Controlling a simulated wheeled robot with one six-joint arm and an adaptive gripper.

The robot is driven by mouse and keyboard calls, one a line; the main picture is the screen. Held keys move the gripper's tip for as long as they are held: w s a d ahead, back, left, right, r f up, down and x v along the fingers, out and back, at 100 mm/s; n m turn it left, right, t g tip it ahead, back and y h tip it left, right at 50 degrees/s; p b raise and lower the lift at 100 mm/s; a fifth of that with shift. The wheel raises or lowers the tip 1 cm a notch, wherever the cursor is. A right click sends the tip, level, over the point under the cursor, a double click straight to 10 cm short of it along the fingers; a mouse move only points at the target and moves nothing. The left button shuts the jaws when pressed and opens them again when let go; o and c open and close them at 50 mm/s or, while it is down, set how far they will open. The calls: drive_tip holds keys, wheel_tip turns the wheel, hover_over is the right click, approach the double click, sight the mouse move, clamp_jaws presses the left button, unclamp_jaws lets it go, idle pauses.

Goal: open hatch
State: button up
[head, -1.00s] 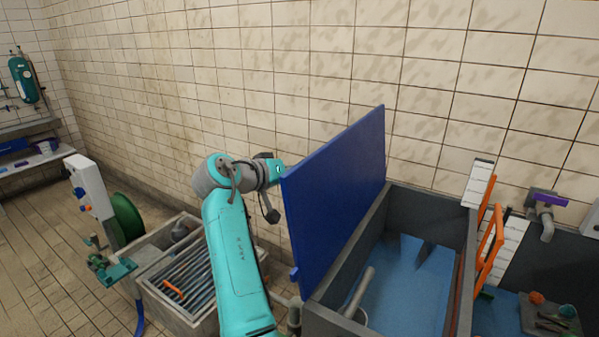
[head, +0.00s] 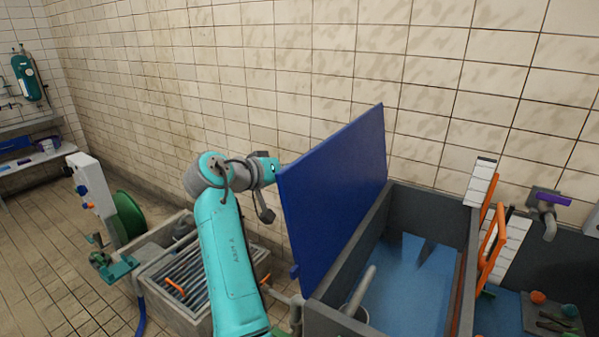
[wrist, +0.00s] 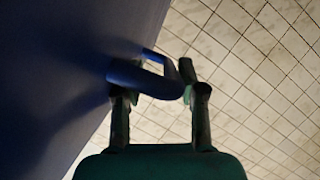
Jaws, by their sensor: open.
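The hatch (head: 338,190) is a flat blue lid, standing steeply raised along the left side of a grey tank (head: 345,322) in the head view. In the wrist view the hatch (wrist: 60,70) fills the left side, with a blue loop handle (wrist: 152,80) sticking out from it. My gripper (wrist: 158,92) is open, with its fingers apart on either side of the handle's lower part. Whether a finger touches the handle I cannot tell. In the head view the gripper is hidden behind the hatch.
The tank has a blue interior with a grey pipe (head: 362,291) inside. Orange frames (head: 489,245) and a purple-handled tap (head: 548,200) are at right. A grated trough (head: 180,278) and a green reel (head: 128,219) stand at left. The tiled wall is close behind.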

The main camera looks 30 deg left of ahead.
drive_tip(key=v, duration=1)
